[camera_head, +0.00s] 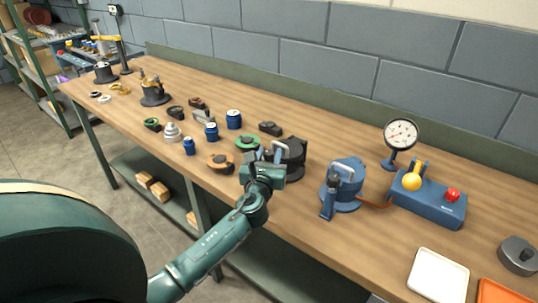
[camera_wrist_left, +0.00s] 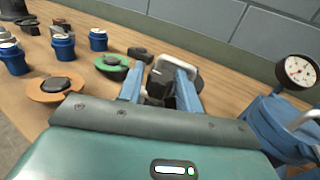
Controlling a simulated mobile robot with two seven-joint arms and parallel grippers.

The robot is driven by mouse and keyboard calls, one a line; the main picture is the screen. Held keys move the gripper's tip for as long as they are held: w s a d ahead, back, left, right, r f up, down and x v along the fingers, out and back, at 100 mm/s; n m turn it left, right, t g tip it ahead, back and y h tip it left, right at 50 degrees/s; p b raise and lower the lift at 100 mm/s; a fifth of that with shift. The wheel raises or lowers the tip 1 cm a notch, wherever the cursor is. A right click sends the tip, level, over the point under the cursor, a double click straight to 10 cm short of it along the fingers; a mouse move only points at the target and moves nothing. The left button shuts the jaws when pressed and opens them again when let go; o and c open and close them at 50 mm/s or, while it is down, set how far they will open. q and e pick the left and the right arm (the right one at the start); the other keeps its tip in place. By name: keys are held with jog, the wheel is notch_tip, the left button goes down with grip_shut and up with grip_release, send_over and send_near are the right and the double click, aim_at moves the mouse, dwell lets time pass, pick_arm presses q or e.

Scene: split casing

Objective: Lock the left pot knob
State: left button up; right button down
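The black pot (camera_head: 292,158) stands on the workbench and is the left one of two pots with light handles. In the left wrist view the black pot (camera_wrist_left: 190,77) is partly hidden by my fingers, and a small dark part, perhaps its knob (camera_wrist_left: 157,84), shows between them. My left gripper (camera_head: 268,153) is at the front left side of this pot. In the left wrist view its blue fingers (camera_wrist_left: 159,80) stand apart around the dark part; contact cannot be made out. My right gripper is not in view.
A blue pot (camera_head: 345,180) stands to the right, beside a blue control box (camera_head: 430,203) and a dial gauge (camera_head: 400,134). Orange (camera_head: 219,162) and green (camera_head: 247,142) discs and several blue jars lie left of the gripper. A white tray (camera_head: 438,276) is at front right.

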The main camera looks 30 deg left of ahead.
pick_arm(q)
jog(key=shift+w, duration=0.15)
jog(key=shift+c, duration=0.8)
jog(key=c, duration=0.5)
